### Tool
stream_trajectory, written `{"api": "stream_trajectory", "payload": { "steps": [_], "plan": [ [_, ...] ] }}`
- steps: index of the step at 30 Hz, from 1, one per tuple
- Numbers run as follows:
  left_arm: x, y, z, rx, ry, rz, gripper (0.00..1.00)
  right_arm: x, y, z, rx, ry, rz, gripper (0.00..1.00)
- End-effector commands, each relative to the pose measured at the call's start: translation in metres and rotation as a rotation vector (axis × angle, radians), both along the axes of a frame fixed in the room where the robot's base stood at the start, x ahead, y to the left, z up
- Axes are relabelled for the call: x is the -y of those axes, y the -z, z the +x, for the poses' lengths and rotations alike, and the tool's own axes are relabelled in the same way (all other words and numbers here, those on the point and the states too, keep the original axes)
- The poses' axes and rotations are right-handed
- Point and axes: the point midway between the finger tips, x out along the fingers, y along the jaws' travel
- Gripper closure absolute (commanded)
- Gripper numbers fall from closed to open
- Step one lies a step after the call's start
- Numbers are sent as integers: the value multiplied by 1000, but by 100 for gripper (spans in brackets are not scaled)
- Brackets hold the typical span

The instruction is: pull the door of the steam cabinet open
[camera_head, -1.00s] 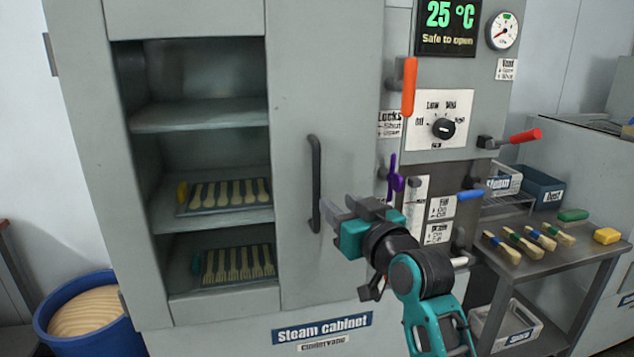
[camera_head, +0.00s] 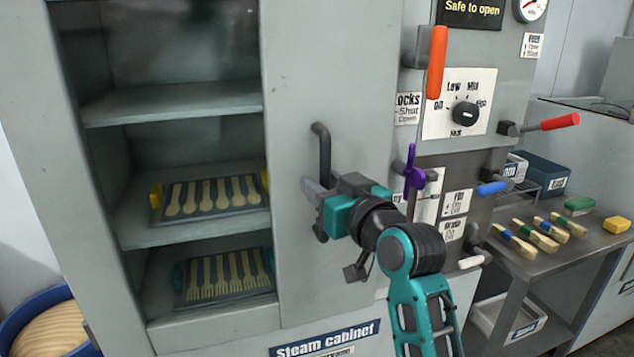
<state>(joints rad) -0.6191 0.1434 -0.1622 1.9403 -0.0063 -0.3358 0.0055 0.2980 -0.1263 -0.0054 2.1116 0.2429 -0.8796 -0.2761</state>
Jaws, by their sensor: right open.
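The grey steam cabinet door (camera_head: 345,82) looks shut in its frame. A wide window in it shows the shelves inside. Its dark vertical bar handle (camera_head: 323,148) is on the right part of the door. My right gripper (camera_head: 312,192) is open at the middle of the handle, with its grey fingers on either side of the bar or overlapping it; contact cannot be told. The gripper hides the middle of the bar; its lower end shows below the fingers. The display above reads "Safe to open". My left gripper is not in view.
Right of the door are an orange lever (camera_head: 436,62), a purple lever (camera_head: 413,170), a dial (camera_head: 465,114) and a red-handled lever (camera_head: 558,122). Trays of wooden spoons (camera_head: 212,196) and forks (camera_head: 228,277) lie inside. A bench (camera_head: 590,245) with brushes stands right, a blue tub (camera_head: 20,318) lower left.

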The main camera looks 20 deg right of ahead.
Motion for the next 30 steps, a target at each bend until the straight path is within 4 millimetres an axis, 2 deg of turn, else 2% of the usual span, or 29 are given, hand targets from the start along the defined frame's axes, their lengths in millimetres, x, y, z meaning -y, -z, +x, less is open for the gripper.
{"api": "stream_trajectory", "payload": {
  "steps": [9, 22, 30],
  "plan": [
    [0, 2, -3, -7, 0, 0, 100, 0, 0, -1, 0, 0, 0, 59],
    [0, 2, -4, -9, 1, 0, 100, 0, 0, 0, 1, 0, 0, 100],
    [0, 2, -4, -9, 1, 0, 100, 0, 0, 0, 1, 0, 0, 100]
  ]
}}
